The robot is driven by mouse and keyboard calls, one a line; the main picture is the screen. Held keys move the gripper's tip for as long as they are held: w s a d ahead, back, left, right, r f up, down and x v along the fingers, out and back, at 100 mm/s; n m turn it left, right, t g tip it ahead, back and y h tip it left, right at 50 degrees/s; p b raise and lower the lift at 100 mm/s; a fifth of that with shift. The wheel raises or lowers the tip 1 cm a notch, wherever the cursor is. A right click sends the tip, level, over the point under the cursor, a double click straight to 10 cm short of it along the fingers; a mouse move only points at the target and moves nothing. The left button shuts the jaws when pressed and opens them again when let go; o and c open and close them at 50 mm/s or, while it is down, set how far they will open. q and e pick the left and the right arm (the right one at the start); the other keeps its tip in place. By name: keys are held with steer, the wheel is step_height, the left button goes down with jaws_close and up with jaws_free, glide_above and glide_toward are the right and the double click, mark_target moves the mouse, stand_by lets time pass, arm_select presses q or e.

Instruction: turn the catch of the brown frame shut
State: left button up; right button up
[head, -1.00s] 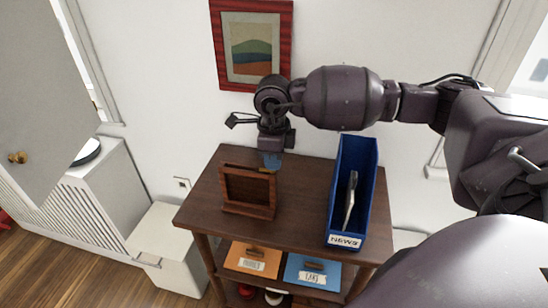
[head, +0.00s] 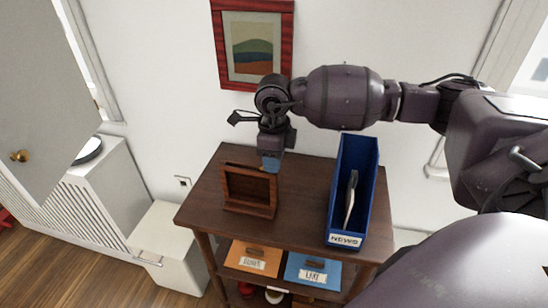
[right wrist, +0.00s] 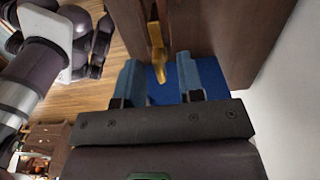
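The brown frame (head: 249,209) stands upright on the dark wooden table, its open front towards me in the head view. My right gripper (head: 270,164) points down just behind the frame's upper right corner. The fingers are apart, with space on both sides of the catch; I see no contact. My left gripper is not in view.
A blue file holder (head: 345,220) labelled NEWS stands on the table (head: 296,205) right of the frame. A red-framed picture (head: 221,60) hangs on the wall behind. Orange (head: 252,257) and blue (head: 313,270) folders lie on the lower shelf. The tabletop between frame and holder is clear.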

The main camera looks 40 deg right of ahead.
step_height(320, 180, up, 11)
stand_by(0.7)
steer(key=shift+f, duration=0.1)
